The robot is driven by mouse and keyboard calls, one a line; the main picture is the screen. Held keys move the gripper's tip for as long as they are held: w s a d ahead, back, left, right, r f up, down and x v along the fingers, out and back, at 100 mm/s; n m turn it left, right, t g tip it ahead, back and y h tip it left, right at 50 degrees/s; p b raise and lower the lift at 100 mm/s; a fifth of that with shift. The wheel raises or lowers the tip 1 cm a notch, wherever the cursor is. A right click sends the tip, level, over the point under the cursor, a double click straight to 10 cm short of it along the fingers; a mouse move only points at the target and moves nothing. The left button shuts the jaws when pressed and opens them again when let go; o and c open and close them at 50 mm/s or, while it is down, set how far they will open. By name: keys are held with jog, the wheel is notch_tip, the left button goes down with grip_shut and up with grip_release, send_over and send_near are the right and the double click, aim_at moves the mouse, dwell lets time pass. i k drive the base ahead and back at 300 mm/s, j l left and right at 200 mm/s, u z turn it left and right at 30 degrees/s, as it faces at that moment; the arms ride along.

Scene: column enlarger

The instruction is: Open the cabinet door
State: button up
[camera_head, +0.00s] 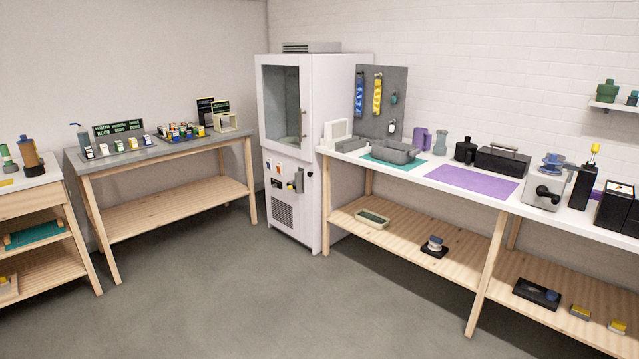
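A tall white cabinet (318,150) stands in the back corner between two tables. Its upper front has a glass door (281,105) in a white frame, which looks closed. A small dark handle (304,141) shows near the door's right edge. The lower front holds small labels, a grey lever-like fitting (298,180), a dark knob and a vent grille (284,215). A grey vented box (311,47) sits on top. My gripper is not in view.
The grey floor (260,300) before the cabinet is clear.

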aim_at(302, 61)
jog(key=i+u, duration=0.15)
jog(key=i, duration=0.85)
jog(key=i+l+u, duration=0.1)
jog(key=i, duration=0.9)
jog(key=i+j, duration=0.1)
jog(key=i, duration=1.7)
jog(key=i+j+z, duration=0.15)
jog(key=i, duration=0.2)
jog(key=i+j+z, duration=0.15)
jog(key=i, duration=0.25)
jog(key=i+j+z, duration=0.1)
jog(key=i, duration=0.25)
jog(key=j, duration=0.1)
